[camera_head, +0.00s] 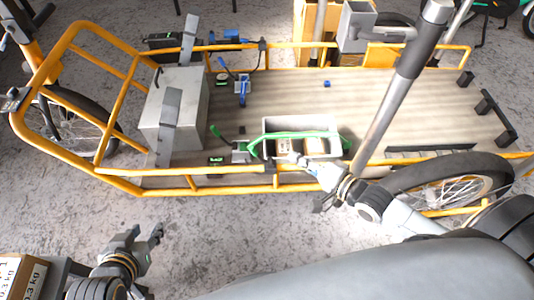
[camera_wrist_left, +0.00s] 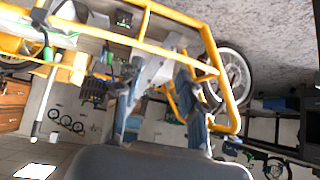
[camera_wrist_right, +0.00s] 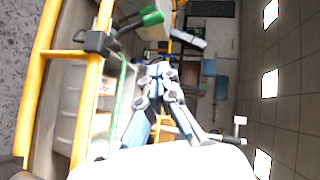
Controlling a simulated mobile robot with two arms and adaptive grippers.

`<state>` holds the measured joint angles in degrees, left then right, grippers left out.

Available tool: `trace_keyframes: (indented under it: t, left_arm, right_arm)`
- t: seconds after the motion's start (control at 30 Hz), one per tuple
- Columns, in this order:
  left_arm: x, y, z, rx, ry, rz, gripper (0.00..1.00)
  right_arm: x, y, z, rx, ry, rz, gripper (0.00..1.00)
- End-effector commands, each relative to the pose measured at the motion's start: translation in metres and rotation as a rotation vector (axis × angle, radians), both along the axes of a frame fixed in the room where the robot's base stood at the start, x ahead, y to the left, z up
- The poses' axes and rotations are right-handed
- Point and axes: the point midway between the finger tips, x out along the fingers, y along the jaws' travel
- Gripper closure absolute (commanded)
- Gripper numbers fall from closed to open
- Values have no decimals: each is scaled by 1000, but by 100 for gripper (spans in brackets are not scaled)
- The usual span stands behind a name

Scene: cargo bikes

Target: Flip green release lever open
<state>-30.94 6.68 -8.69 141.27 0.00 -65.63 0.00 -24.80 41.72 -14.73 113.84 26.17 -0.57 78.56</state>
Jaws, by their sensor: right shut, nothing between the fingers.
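The green release lever (camera_head: 216,132) sticks up and to the left from a small dark clamp (camera_head: 240,150) on the near rail of the cargo bike. In the right wrist view its green handle (camera_wrist_right: 151,17) is at the top, joined to a black clamp at the rail. My right gripper (camera_head: 300,160) is shut and empty, over the near rail by the grey bin, right of the lever. Its closed fingertips (camera_wrist_right: 160,70) are apart from the handle in the right wrist view. My left gripper (camera_head: 150,236) is open and empty, in front of the bike; its spread fingers also show (camera_wrist_left: 158,85).
A grey open bin (camera_head: 320,124) with small boxes and a green strap stands on the wooden deck (camera_head: 400,95). A large grey box (camera_head: 175,92) stands left of the lever. A blue lever (camera_head: 243,88) is farther back. Yellow rails (camera_head: 200,171) edge the deck.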

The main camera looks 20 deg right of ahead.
Motion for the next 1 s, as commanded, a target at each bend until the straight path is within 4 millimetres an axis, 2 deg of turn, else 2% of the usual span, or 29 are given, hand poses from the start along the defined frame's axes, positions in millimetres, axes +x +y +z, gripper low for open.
trace_keyframes:
  t: [0.2, 0.47, 0.5, 0.73, 1.0]
  left_arm:
    - [35, -14, 28, -52, -228, -17, 60]
    - [65, -28, 74, -118, -512, -35, 60]
    - [67, -30, 82, -129, -554, -38, 60]
    - [76, -38, 117, -176, -740, -49, 60]
    - [77, -40, 132, -194, -813, -53, 60]
  right_arm:
    - [27, 14, -9, 1, -4, 0, 100]
    - [59, 30, -17, 1, -4, 0, 100]
    - [57, 37, -20, 5, 0, 1, 100]
    - [63, 57, -27, 2, -2, 0, 100]
    - [65, 65, -29, 0, -1, 1, 100]
